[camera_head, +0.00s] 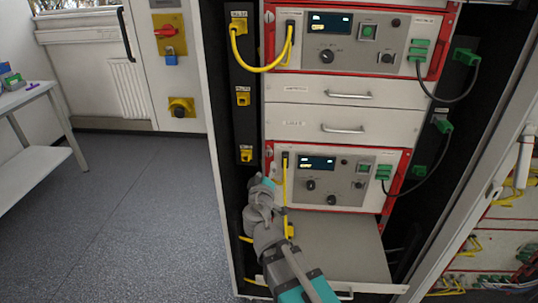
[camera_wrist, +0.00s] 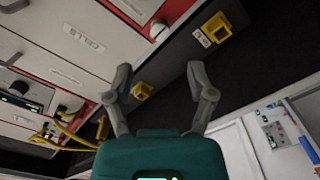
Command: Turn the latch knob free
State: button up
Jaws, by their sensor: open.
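A small pale round knob (camera_wrist: 158,30) sits on a red frame edge at the top of the wrist view. In the head view, similar small knobs show at the left edges of the upper red-framed unit (camera_head: 270,17) and the lower red-framed unit (camera_head: 269,152). I cannot tell for sure which is the latch knob. My gripper (camera_wrist: 158,72) is open, with nothing between its fingers, and its fingers are apart from the knob in the wrist view. In the head view my gripper (camera_head: 262,187) is in front of the rack's left side, low beside the lower unit; its fingertips are hard to make out.
Yellow sockets line the rack's dark left strip (camera_head: 243,97). A yellow cable (camera_head: 262,69) loops at the upper unit; another (camera_head: 284,180) hangs at the lower unit. A grey shelf (camera_head: 335,245) juts out below. The floor to the left (camera_head: 130,220) is clear.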

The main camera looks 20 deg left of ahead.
aim_at(269, 154)
jog(key=x, duration=0.9)
grip_shut()
dwell(0.4)
